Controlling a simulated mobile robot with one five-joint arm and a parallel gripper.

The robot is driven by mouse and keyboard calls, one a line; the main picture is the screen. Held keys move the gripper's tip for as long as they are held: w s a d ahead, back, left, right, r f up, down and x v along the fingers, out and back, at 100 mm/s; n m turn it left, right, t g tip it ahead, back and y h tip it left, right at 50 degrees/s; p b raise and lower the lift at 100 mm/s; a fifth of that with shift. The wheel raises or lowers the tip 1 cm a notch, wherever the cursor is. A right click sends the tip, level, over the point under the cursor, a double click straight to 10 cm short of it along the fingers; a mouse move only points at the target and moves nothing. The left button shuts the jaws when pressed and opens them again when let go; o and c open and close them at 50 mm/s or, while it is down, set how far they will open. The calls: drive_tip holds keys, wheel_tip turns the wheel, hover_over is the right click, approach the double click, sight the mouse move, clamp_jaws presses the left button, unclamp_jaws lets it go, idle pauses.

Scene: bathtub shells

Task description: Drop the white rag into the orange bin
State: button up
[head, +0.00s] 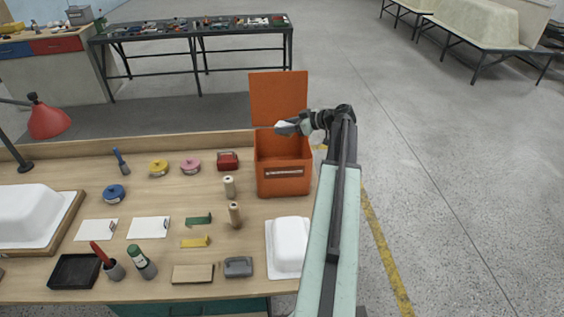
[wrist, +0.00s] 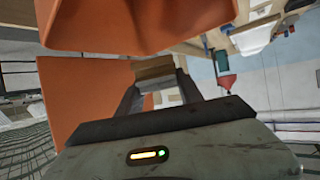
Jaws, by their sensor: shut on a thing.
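The orange bin (head: 284,181) stands at the back right of the workbench, its lid (head: 278,97) raised upright behind it. My gripper (head: 290,127) is above the bin's open top, near its right side and in front of the lid. It is shut on the white rag (head: 285,129), which shows as a small pale piece at the fingertips. In the wrist view my gripper's fingers (wrist: 158,92) reach forward beside large orange surfaces of the bin (wrist: 135,25). The rag is hard to make out there.
The workbench (head: 150,260) holds tape rolls (head: 158,167), a red box (head: 228,160), two spools (head: 235,214) and a white tub-shaped shell (head: 291,243) in front of the bin. A red lamp (head: 48,120) stands at left. Open floor (head: 450,200) lies to the right.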

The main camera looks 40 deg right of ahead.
wheel_tip(320, 180, down, 6)
drive_tip(key=b, duration=0.6)
drive_tip(key=shift+s+d, duration=0.15)
drive_tip(key=shift+d, duration=0.1)
drive_tip(key=o, duration=1.4)
drive_tip(key=shift+o, duration=0.2)
drive_tip(key=p+v, duration=0.3)
drive_tip(key=v, duration=0.4)
drive_tip(key=shift+s+r+p, duration=0.2)
drive_tip(key=shift+s+p, duration=0.1)
drive_tip(key=shift+s, duration=0.05)
drive_tip(key=shift+d, duration=0.1)
